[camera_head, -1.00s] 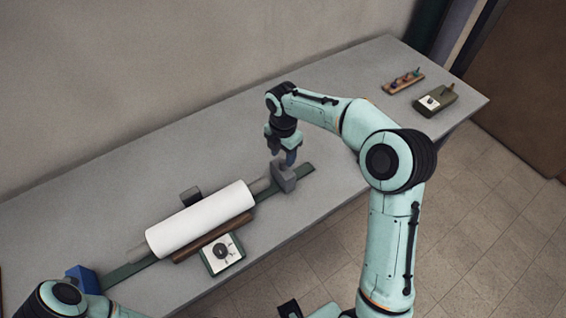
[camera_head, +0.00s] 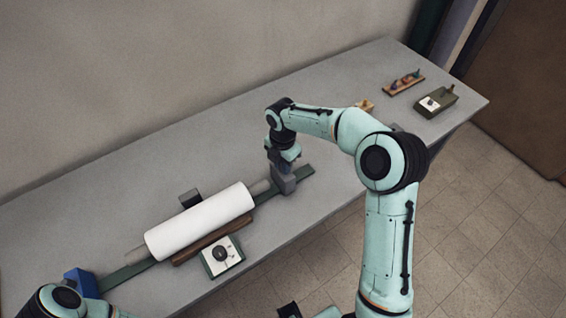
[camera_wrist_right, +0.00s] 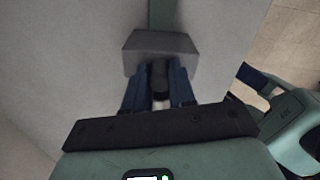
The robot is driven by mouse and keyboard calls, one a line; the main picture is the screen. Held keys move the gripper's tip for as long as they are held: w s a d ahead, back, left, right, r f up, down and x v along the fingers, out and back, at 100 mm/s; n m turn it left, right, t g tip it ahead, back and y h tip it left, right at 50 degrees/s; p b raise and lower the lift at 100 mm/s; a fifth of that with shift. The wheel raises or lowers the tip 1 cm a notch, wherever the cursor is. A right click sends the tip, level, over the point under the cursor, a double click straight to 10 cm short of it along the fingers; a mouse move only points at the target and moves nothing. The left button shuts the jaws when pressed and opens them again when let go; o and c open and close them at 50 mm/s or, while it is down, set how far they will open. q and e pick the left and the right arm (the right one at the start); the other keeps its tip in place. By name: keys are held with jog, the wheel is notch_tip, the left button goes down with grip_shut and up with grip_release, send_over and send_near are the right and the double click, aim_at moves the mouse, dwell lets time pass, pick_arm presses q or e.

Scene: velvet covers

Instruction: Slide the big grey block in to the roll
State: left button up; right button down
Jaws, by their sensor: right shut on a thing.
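The white roll (camera_head: 200,222) lies along a green rail (camera_head: 125,278), with grey core ends showing at both sides. The big grey block (camera_head: 285,185) sits on the rail just right of the right core end (camera_head: 260,187); I cannot tell whether they touch. My right gripper (camera_head: 284,165) is above the block, pointing down. In the right wrist view the block (camera_wrist_right: 158,46) lies at the fingertips, and the blue fingers (camera_wrist_right: 159,85) are shut around a dark upright part of it.
A brown strip (camera_head: 213,238) and a white-faced dial box (camera_head: 222,255) lie in front of the roll. A small dark block (camera_head: 190,198) is behind it. A peg board (camera_head: 404,82) and a green box (camera_head: 436,101) stand far right.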

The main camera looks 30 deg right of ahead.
jog(key=a, duration=0.4)
jog(key=shift+s, duration=0.15)
jog(key=c, duration=0.9)
grip_release()
jog(key=shift+a, duration=0.1)
jog(key=shift+c, duration=0.2)
pick_arm(q)
jog(key=shift+w+r+p, duration=0.35)
jog(key=shift+r+p, duration=0.1)
jog(key=shift+r, duration=0.1)
jog(key=shift+w+r+p, duration=0.3)
jog(key=shift+r+p, duration=0.15)
jog(key=shift+r, duration=0.1)
pick_arm(e)
notch_tip(320, 180, up, 14)
jog(key=shift+f, duration=0.25)
